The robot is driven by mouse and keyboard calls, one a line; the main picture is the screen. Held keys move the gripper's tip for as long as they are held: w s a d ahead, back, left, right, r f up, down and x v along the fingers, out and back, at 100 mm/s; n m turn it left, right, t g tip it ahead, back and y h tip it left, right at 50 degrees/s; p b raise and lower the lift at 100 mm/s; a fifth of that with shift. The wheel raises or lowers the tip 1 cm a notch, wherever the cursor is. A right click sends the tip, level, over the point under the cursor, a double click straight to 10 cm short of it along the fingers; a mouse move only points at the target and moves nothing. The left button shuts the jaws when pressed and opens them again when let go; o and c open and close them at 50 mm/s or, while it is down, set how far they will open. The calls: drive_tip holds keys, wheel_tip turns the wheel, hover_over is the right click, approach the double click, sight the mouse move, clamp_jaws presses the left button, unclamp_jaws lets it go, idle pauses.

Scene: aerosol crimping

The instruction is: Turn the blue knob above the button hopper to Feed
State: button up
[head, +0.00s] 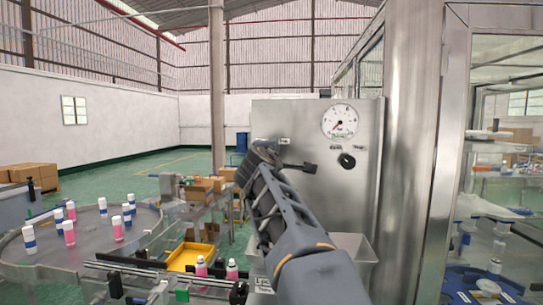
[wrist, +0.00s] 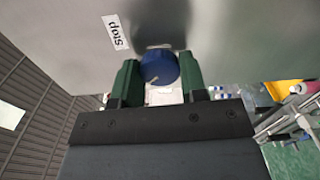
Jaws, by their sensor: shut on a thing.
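The blue knob (wrist: 158,68) is between the two green fingers of my gripper (wrist: 157,76) in the wrist view, and the fingers are shut on its sides. A pale line on its face points toward the lower left of that picture. A white label reading "Stop" (wrist: 116,32) is on the steel panel beside it. A second pale label shows partly between the fingers, its text unreadable. In the head view my gripper (head: 262,156) is against the left part of the steel panel (head: 300,205) and hides the knob.
A round gauge (head: 340,121) and a black knob (head: 347,160) are on the panel to the right. A steel hopper (head: 352,247) sits below, partly behind my arm. A round table (head: 85,250) with several pink and white bottles and a yellow tray (head: 190,256) are at left.

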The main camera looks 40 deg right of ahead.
drive_tip(key=shift+n, duration=0.4)
drive_tip(key=o, duration=0.9)
drive_tip(key=b+v, duration=0.4)
drive_tip(key=v, duration=1)
drive_tip(key=shift+b, duration=0.3)
drive_tip(key=shift+d, duration=0.1)
